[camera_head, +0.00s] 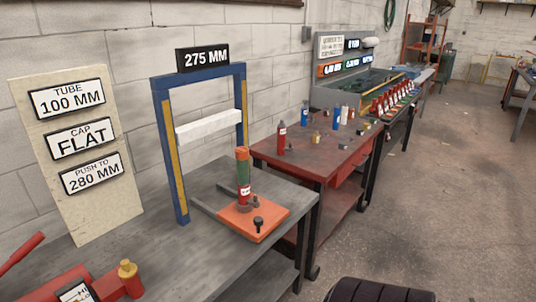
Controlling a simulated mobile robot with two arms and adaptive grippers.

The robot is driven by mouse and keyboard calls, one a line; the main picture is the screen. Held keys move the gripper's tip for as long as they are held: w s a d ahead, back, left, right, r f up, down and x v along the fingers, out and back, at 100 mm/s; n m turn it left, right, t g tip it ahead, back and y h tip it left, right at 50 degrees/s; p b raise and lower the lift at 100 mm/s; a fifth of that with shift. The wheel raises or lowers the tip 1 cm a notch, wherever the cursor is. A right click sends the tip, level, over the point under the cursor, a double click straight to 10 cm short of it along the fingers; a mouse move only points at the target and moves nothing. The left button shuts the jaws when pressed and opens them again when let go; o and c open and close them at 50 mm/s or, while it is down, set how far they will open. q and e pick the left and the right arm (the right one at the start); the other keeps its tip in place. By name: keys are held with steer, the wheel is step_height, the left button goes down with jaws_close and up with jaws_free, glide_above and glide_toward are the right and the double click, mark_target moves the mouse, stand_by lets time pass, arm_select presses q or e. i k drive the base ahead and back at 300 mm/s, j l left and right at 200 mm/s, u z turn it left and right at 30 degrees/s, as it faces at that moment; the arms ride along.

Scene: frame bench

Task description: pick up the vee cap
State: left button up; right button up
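I cannot pick out the vee cap for certain. Several small caps or fittings lie on the red bench (268,149), among them a brass-coloured one (316,136) and a dark one (345,148). They are too small to make out a vee shape. A black knob-like piece (258,224) is at the plate's near side. Neither of my grippers is in view.
A board (110,215) reads tube 100 mm, cap flat, push to 280 mm. The frame's sign (203,57) reads 275 mm. A red and brass pump (128,280) sits at the bottom left. Bottles stand on the red bench. Open floor (440,190) lies to the right.

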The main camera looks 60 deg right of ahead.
mark_target(241, 152)
steer(key=z, duration=1.7)
